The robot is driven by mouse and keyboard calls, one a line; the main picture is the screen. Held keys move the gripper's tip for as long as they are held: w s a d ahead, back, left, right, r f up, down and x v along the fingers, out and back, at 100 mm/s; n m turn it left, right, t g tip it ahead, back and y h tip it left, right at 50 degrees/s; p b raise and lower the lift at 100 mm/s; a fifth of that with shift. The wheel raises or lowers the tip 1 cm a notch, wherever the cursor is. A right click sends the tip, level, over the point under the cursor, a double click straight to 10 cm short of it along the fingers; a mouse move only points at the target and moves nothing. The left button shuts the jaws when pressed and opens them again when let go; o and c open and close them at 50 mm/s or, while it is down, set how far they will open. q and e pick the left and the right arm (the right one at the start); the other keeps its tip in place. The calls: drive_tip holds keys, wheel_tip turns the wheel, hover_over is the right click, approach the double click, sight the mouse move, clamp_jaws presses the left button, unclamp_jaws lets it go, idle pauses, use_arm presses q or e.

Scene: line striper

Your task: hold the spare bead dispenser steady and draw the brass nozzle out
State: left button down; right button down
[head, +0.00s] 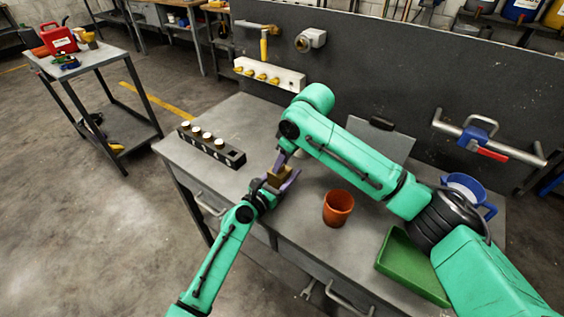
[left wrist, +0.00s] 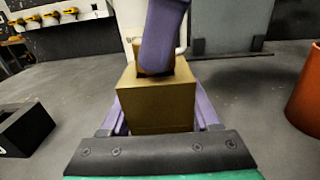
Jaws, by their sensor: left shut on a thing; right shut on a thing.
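The spare bead dispenser looks like a brown-gold box (head: 279,173). It is held above the front part of the grey bench. My left gripper (head: 276,183) is shut on it, its purple fingers on either side; the box also shows close up in the left wrist view (left wrist: 155,104). My right gripper (head: 284,160) comes from above and is shut on a small brown part at the box's top. I take that part for the brass nozzle (left wrist: 153,73); a purple finger hides most of it. I cannot tell how far it sits in the box.
A black rack (head: 212,147) with several white-topped items stands at the left of the bench (head: 318,240). An orange cup (head: 338,208) stands to the right, with a green tray (head: 412,265) and a blue-handled jug (head: 470,192) beyond. A grey back panel (head: 360,75) closes the rear.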

drive_tip(key=shift+r, duration=0.6)
drive_tip(key=shift+r, duration=2.6)
use_arm(q)
drive_tip(key=shift+c, duration=0.2)
unclamp_jaws()
drive_tip(key=v, duration=1.2)
drive_tip(key=shift+f, duration=0.1)
use_arm(e)
drive_tip(key=shift+f, duration=0.1)
